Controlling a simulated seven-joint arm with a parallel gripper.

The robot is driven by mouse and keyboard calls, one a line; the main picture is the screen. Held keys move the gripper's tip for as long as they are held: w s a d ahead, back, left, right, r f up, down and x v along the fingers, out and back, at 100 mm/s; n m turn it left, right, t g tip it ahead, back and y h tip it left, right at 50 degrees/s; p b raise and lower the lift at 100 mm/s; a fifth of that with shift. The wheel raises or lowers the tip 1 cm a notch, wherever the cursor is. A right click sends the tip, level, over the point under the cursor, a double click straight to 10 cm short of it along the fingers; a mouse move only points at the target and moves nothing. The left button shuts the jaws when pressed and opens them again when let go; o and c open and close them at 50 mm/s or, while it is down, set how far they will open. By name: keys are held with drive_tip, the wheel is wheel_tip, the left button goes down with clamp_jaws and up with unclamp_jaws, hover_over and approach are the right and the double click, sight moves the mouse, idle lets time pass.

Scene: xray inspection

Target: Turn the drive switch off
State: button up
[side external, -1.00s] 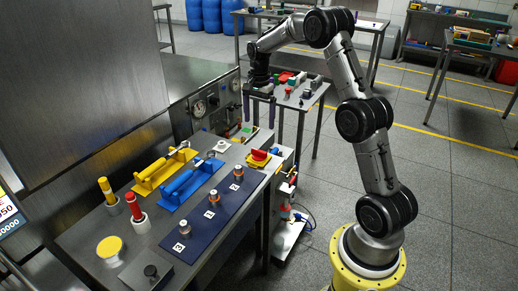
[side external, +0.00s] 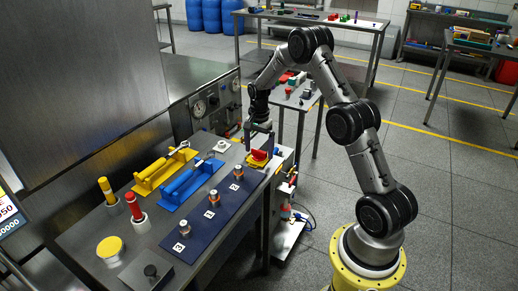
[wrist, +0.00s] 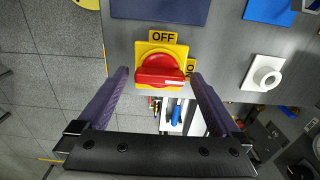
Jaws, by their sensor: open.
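The drive switch (side external: 257,158) is a red rotary knob on a yellow square base at the right end of the steel bench. In the wrist view the red knob (wrist: 159,70) has its bar lying sideways, its right end toward the ON label (wrist: 190,68). The OFF label (wrist: 163,37) is above it, along the upper edge of the base. My gripper (side external: 260,147) points down over the switch. Its two dark fingers are open and empty, one to each side of the knob in the wrist view. I cannot tell whether they touch it.
A dark blue mat (side external: 208,222) with several metal pegs lies left of the switch. Blue (side external: 190,184) and yellow (side external: 162,170) handled fixtures stand behind it. A white round fitting (wrist: 265,73) sits right of the switch in the wrist view. Pressure gauges (side external: 199,108) are on the rear panel.

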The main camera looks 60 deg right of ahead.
drive_tip(key=c, duration=1.2)
drive_tip(key=shift+c, duration=0.2)
drive_tip(key=shift+n, duration=0.4)
drive_tip(key=n, duration=0.4)
drive_tip(key=shift+r, duration=0.1)
drive_tip(key=n, duration=1.3)
